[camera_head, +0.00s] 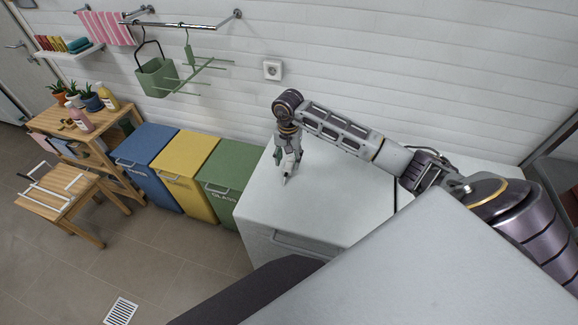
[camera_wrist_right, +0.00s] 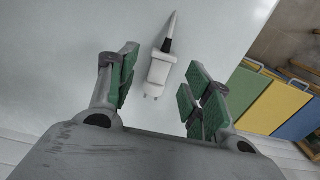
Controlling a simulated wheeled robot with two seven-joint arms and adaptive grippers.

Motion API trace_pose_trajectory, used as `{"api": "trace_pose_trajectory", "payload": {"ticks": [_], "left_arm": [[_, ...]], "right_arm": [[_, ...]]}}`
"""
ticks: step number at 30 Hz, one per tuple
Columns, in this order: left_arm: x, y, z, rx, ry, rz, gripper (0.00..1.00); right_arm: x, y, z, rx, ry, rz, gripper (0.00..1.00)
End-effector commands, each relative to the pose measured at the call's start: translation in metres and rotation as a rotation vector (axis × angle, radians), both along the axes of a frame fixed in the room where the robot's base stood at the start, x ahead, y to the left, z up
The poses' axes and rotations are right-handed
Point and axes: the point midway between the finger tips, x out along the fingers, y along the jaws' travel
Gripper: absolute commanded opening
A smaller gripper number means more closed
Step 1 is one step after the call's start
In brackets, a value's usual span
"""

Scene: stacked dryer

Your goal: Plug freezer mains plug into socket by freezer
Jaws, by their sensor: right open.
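The white mains plug (camera_wrist_right: 158,75) lies on the white freezer top (camera_head: 325,200), with its two pins toward the bottom of the right wrist view and a dark cord end toward the top. My right gripper (camera_head: 288,172) is over the freezer top, pointing down. It is open, and its green-padded fingers stand either side of the plug, with gaps between. In the head view the gripper mostly hides the plug. The wall socket (camera_head: 272,70) is on the white wall behind the freezer, and nothing is in it. My left gripper is not in view.
A green bin (camera_head: 229,172), a yellow bin (camera_head: 190,165) and a blue bin (camera_head: 146,160) stand left of the freezer. A green hanging rack (camera_head: 188,75) hangs from a wall rail, left of the socket. The freezer top around the gripper is clear.

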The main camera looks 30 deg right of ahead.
Motion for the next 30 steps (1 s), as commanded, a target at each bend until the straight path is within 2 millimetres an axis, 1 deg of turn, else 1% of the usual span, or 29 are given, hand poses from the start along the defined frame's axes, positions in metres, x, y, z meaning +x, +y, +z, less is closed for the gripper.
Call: {"api": "trace_pose_trajectory", "payload": {"ticks": [11,16,23,30], "left_arm": [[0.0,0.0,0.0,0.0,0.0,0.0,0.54],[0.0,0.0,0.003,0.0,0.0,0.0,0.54],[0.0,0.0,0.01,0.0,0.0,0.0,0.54],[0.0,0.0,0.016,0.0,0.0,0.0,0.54]], "right_arm": [[0.0,0.0,-0.002,-0.001,-0.001,0.0,0.5],[0.0,0.001,-0.007,0.001,0.001,0.0,0.5],[0.002,0.002,-0.023,0.001,0.002,-0.001,0.5],[0.002,0.003,-0.046,0.001,0.002,0.0,0.5]]}}
